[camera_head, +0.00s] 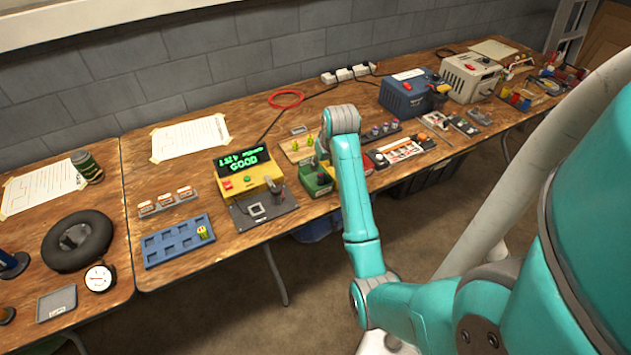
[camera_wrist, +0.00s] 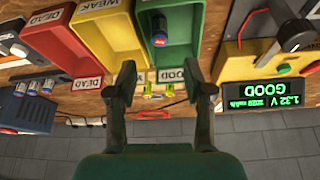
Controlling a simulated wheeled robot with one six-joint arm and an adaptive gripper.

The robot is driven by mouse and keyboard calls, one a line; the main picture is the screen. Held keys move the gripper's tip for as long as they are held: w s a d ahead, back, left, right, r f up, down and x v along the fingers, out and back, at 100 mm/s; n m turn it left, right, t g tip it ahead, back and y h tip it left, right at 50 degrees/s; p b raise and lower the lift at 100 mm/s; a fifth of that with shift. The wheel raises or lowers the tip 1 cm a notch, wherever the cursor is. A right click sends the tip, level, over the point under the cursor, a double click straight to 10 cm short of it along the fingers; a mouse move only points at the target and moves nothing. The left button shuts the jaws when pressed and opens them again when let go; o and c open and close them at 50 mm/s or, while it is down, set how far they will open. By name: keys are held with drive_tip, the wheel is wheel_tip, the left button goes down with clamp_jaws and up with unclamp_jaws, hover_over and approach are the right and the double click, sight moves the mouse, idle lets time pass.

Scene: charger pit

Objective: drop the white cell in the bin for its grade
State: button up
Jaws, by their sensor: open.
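My gripper (camera_wrist: 160,68) is open, with nothing between its fingers, above the labelled end of the green GOOD bin (camera_wrist: 186,30). A small cell (camera_wrist: 159,28) is inside that bin, apart from the fingers; it looks dark blue with a pale and red part, and I cannot make out a clearly white cell. The yellow WEAK bin (camera_wrist: 112,35) and red DEAD bin (camera_wrist: 62,42) stand beside the green one. In the head view, my arm hides most of the bins, and the green bin (camera_head: 317,187) shows only in part. The tester display (camera_head: 242,161) reads GOOD.
The yellow tester (camera_head: 240,186) stands close beside the green bin. Two yellow-green cells (camera_wrist: 158,91) are beyond the bins' labelled ends. A blue tray (camera_head: 165,245) with one yellow-green cell (camera_head: 205,233) lies left. Chargers (camera_head: 405,95) stand at the right.

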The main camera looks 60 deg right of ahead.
drive_tip(key=v, duration=0.3)
drive_tip(key=shift+a+r, duration=0.1)
drive_tip(key=shift+r, duration=0.1)
drive_tip(key=shift+s, duration=0.1)
idle(0.3)
